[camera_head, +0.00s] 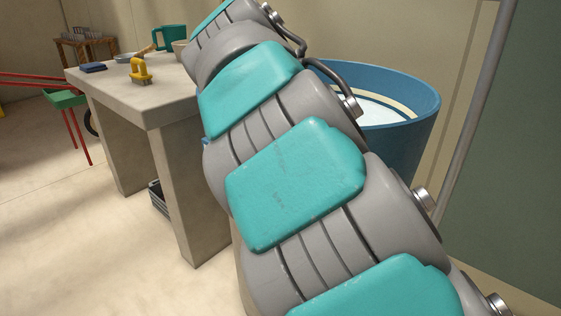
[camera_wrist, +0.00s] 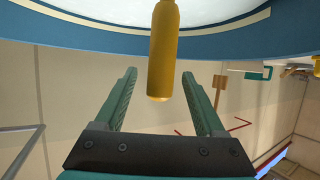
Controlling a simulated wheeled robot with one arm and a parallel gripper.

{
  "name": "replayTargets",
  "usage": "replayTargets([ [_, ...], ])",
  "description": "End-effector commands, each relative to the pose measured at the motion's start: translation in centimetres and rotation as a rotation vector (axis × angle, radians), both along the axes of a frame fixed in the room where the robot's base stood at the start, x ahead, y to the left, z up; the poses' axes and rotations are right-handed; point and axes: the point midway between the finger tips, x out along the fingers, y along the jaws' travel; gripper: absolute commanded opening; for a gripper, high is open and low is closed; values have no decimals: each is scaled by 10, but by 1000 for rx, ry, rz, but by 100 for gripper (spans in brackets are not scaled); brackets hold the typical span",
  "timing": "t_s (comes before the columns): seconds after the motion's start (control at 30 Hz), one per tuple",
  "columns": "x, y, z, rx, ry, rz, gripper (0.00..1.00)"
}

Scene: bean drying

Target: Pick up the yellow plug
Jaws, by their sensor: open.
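In the wrist view, the yellow plug (camera_wrist: 163,50) is a smooth yellow cylinder with a rounded end. It comes in from the top edge, in front of the blue tub, and its upper part is cut off. My gripper (camera_wrist: 158,76) is open, with one green finger on each side of the plug's rounded end in the picture. Gaps show on both sides, so I see no contact; whether the plug lies between the fingers in depth I cannot tell. In the head view my own arm fills the middle, and neither the gripper nor the plug can be seen.
The blue tub (camera_head: 405,150), pale inside, stands behind my arm. At left a stone table (camera_head: 115,86) bears a yellow-handled brush (camera_head: 140,70), a teal mug (camera_head: 168,38) and a dark blue item (camera_head: 93,67). A green-trayed red-handled cart (camera_head: 65,98) is beyond.

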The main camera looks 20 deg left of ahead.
Motion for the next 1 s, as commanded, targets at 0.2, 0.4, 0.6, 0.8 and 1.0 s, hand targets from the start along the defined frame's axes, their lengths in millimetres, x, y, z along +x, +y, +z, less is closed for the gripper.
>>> replayTargets([
  [0.2, 2, 0, 0, 1, -2, 1, 72],
  [0.4, 2, 0, 0, 1, -2, 1, 52],
  [0.6, 2, 0, 0, 1, -2, 1, 29],
  [0.8, 2, 0, 0, 1, -2, 1, 7],
  [1.0, 2, 0, 0, 1, -2, 1, 0],
])
